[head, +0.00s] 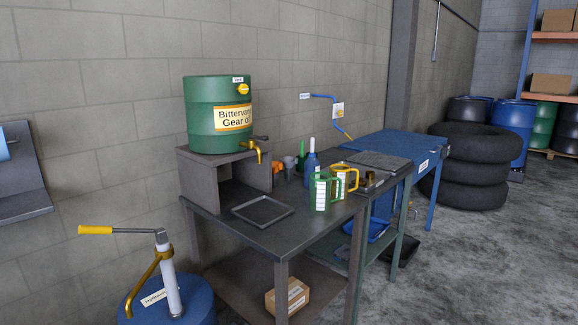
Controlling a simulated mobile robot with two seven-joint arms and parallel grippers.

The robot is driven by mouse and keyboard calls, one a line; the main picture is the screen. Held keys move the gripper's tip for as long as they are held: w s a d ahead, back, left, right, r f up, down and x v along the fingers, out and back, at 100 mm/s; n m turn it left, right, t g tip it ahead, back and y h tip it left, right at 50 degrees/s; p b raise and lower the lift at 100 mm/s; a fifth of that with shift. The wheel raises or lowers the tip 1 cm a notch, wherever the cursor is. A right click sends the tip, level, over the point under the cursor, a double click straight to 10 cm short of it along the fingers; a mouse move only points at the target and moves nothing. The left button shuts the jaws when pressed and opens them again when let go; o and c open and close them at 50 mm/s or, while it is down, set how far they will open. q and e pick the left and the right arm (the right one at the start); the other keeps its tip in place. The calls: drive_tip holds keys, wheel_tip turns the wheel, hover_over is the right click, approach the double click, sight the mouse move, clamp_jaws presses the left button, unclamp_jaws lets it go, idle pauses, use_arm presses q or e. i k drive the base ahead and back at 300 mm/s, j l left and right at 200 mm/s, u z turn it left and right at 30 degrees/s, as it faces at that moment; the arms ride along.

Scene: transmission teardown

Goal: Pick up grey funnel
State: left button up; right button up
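A small grey item (289,164), which looks like the grey funnel, stands at the back of the dark workbench (310,217). It is small in the head view, so its exact shape is hard to tell. An orange item (277,168) is just left of it. A blue bottle (311,171) with a pale nozzle is to its right. Neither of my grippers is in view.
A green gear oil drum (218,117) with a tap sits on a raised stand at the bench's left. A blue pump drum (195,301) stands lower left.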

sight(288, 161)
drive_tip(key=i+l+u, duration=0.1)
drive_tip(key=i+l, duration=0.25)
drive_tip(key=i+l+u, duration=0.15)
drive_tip(key=i+l, duration=0.15)
drive_tip(key=l, duration=0.3)
drive_tip(key=i+l+u, duration=0.1)
drive_tip(key=i+l, duration=0.2)
drive_tip(key=l, duration=0.2)
drive_tip(key=i+l+u, duration=0.15)
drive_tip(key=l, duration=0.4)
drive_tip(key=i+l+u, duration=0.1)
drive_tip(key=i+l, duration=0.25)
drive_tip(key=l, duration=0.25)
drive_tip(key=i+l+u, duration=0.1)
drive_tip(key=l, duration=0.5)
drive_tip(key=i+l+u, duration=0.15)
drive_tip(key=i+l, duration=0.15)
drive_tip(key=l, duration=0.3)
drive_tip(key=i+l+u, duration=0.1)
drive_tip(key=l, duration=0.55)
drive_tip(key=i, duration=0.05)
